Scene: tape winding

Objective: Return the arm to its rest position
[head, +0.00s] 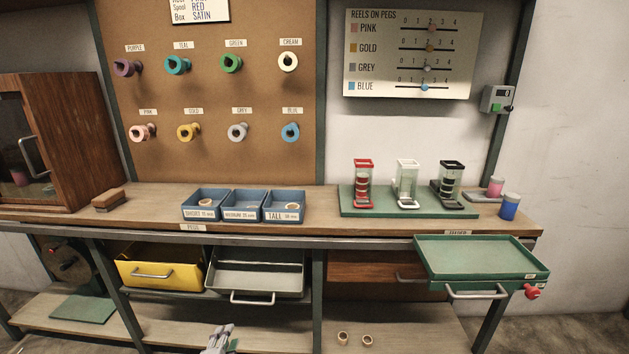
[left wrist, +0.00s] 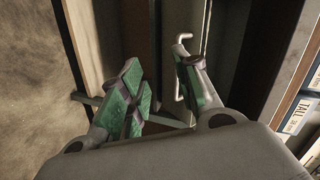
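My left gripper (head: 220,341) shows at the bottom edge of the head view, low in front of the workbench. Its grey finger and a bit of green pad show there; the rest is cut off by the frame. In the left wrist view the two green-padded fingers (left wrist: 160,72) stand apart with nothing between them, so it is open and empty. My right gripper is in neither view.
The workbench (head: 330,207) spans the view. A grey drawer (head: 257,278) and a yellow drawer (head: 160,272) stand out below it, near my left gripper. A green tray (head: 480,257) juts out at right. Two small rings (head: 343,338) lie on the lower shelf.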

